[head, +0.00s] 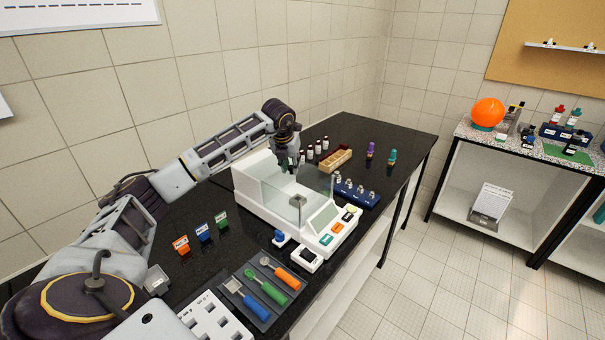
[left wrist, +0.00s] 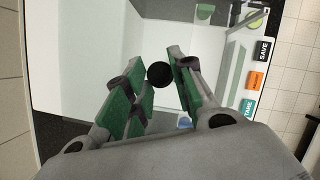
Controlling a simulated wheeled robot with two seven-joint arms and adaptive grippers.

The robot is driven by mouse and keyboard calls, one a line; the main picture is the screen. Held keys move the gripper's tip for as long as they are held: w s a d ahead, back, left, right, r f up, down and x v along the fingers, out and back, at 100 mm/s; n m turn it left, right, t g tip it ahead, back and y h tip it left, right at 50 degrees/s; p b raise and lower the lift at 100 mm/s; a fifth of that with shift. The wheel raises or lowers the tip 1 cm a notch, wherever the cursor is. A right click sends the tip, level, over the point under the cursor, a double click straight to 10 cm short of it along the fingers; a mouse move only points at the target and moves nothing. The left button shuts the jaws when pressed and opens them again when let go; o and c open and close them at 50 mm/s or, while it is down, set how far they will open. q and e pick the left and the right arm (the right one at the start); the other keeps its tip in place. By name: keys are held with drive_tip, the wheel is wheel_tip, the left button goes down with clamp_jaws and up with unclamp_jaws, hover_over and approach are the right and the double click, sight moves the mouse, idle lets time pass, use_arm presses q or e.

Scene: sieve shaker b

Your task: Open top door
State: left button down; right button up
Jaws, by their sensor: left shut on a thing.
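A white balance (head: 262,208) with a clear glass enclosure stands on the black bench. Its clear top door is hard to make out, and I cannot tell how far it is slid. A round black knob (left wrist: 160,74) shows between the green-padded fingers of my left gripper (left wrist: 157,85) in the left wrist view. In the head view my left gripper (head: 289,166) points down at the top of the enclosure, and hides the knob. It is shut on the knob. My right gripper is not in view.
Brown bottles (head: 317,150), a wooden rack (head: 336,160) and a blue vial rack (head: 357,193) stand behind and right of the balance. A tiled wall is behind.

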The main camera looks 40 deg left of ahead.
sight(277, 168)
use_arm(q)
drive_tip(key=a, duration=0.7)
drive_tip(key=shift+w, duration=0.3)
drive_tip(key=c, duration=1.2)
unclamp_jaws()
drive_tip(key=shift+o, duration=0.2)
drive_tip(key=v, duration=1.2)
drive_tip(key=shift+d, duration=0.1)
